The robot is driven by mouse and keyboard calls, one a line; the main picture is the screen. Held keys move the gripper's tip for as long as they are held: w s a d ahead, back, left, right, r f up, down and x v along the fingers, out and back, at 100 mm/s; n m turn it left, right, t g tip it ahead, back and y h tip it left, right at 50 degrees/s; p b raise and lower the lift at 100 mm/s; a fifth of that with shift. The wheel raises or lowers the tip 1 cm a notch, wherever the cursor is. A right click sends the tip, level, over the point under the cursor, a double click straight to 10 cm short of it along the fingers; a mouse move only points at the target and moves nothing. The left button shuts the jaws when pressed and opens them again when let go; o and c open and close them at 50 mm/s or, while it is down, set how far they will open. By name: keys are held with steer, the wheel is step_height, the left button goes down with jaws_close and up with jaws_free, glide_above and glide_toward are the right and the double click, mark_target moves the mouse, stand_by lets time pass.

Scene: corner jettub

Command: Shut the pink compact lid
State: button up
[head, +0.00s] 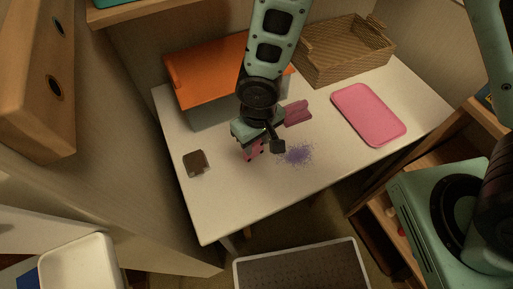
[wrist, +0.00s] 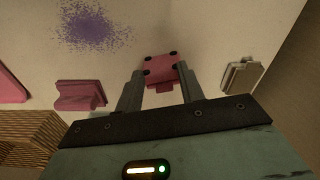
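A small pink square piece (wrist: 161,69) with black dots near its corners and a tab on its near edge shows between my fingertips in the wrist view. It looks like the compact; whether its lid is raised is unclear. In the head view it shows as a pink patch (head: 250,149), partly hidden under my gripper (head: 262,148). My gripper (wrist: 160,75) has its fingers apart, one on each side of the pink piece. I cannot tell whether they touch it.
A pink notched block (head: 298,112) and a pink tray (head: 368,113) lie to the right. A small brown item (head: 196,162) lies left. Purple specks (head: 297,153) mark the white table. An orange-topped box (head: 205,72) and wicker basket (head: 345,50) stand behind.

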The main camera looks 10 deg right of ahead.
steer(key=shift+s+f, duration=0.1)
steer(key=shift+f, duration=0.1)
steer(key=shift+c, duration=0.6)
steer(key=shift+b, duration=0.3)
steer(key=shift+r+b, duration=0.15)
steer(key=shift+b, duration=0.35)
steer(key=shift+r+t, duration=0.15)
steer(key=shift+t, duration=0.15)
jaws_close()
steer(key=shift+r+b, duration=0.15)
steer(key=shift+b, duration=0.3)
steer(key=shift+r+y, duration=0.15)
steer(key=shift+y, duration=0.15)
steer(key=shift+s+d+r+t+y+b, duration=0.15)
steer(key=shift+r+t+b, duration=0.4)
steer(key=shift+b, duration=1.4)
steer(key=shift+s+r+t+y+b, duration=0.1)
steer(key=shift+r+t+y+b, duration=0.3)
steer(key=shift+b, duration=1.55)
steer(key=shift+s+d+r+t+y+b, duration=0.2)
steer(key=shift+r+t+b, duration=0.35)
steer(key=shift+b, duration=2.15)
steer(key=shift+s+d+r+t+y+b, duration=0.1)
steer(key=shift+s+r+t+y+b, duration=0.35)
steer(key=shift+b, duration=2.2)
